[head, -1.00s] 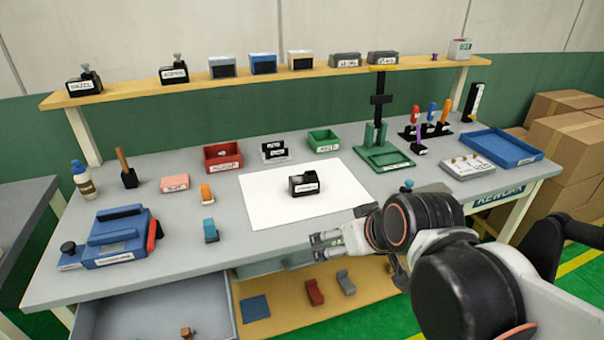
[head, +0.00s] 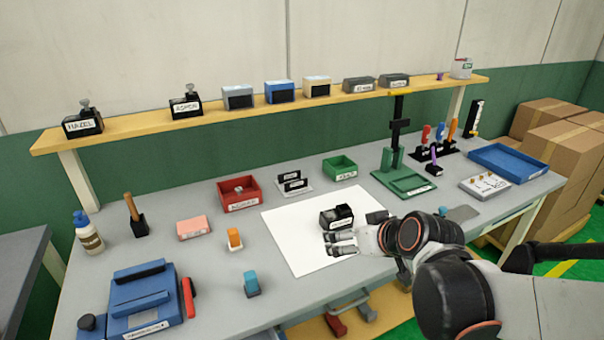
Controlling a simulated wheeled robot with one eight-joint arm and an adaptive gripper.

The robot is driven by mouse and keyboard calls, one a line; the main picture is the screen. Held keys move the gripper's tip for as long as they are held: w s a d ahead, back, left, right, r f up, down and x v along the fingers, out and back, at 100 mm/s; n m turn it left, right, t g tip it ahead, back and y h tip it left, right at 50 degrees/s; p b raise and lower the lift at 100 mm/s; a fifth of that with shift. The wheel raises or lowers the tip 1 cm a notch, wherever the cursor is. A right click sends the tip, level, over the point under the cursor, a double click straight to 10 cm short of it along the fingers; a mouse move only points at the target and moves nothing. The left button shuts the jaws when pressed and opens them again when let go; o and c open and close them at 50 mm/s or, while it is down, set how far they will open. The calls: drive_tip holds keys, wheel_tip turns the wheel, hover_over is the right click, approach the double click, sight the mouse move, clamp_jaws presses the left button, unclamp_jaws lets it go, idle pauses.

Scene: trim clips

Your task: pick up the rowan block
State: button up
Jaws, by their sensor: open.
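A black block (head: 337,217) with a white label sits upright on the white sheet (head: 300,242) in the head view. Its label is too small to read, so I cannot confirm that it is the rowan block. Two similar black blocks with knobs stand on the shelf, one reading HAZEL (head: 83,122) and one that looks like ASPEN (head: 186,105). My gripper (head: 329,244) is open and empty. Its fingers point left over the sheet, on the near side of the block and apparently apart from it.
A red bin (head: 240,194), a green bin (head: 341,167) and a small label stand (head: 293,183) are behind the sheet. Orange (head: 235,239) and teal (head: 251,284) pieces are to its left. A green fixture (head: 405,181) with a black post rises at the right.

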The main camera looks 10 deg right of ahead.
drive_tip(key=w, duration=0.2)
drive_tip(key=t+y+p, duration=0.1)
drive_tip(key=t+p, duration=0.1)
drive_tip(key=t, duration=0.1)
approach(337, 213)
drive_tip(key=b+x, duration=0.2)
drive_tip(key=x, duration=0.1)
drive_tip(key=shift+w+a, duration=0.25)
drive_tip(key=shift+w, duration=0.1)
drive_tip(key=shift+r+b+x, duration=0.15)
drive_tip(key=shift+b+x, duration=0.45)
drive_tip(key=shift+x, duration=0.9)
drive_tip(key=shift+r+b+x, duration=0.15)
drive_tip(key=shift+b+x, duration=0.4)
drive_tip(key=shift+x, duration=0.95)
drive_tip(key=shift+w+d+r, duration=0.1)
drive_tip(key=shift+d, duration=0.05)
drive_tip(key=c, duration=1.2)
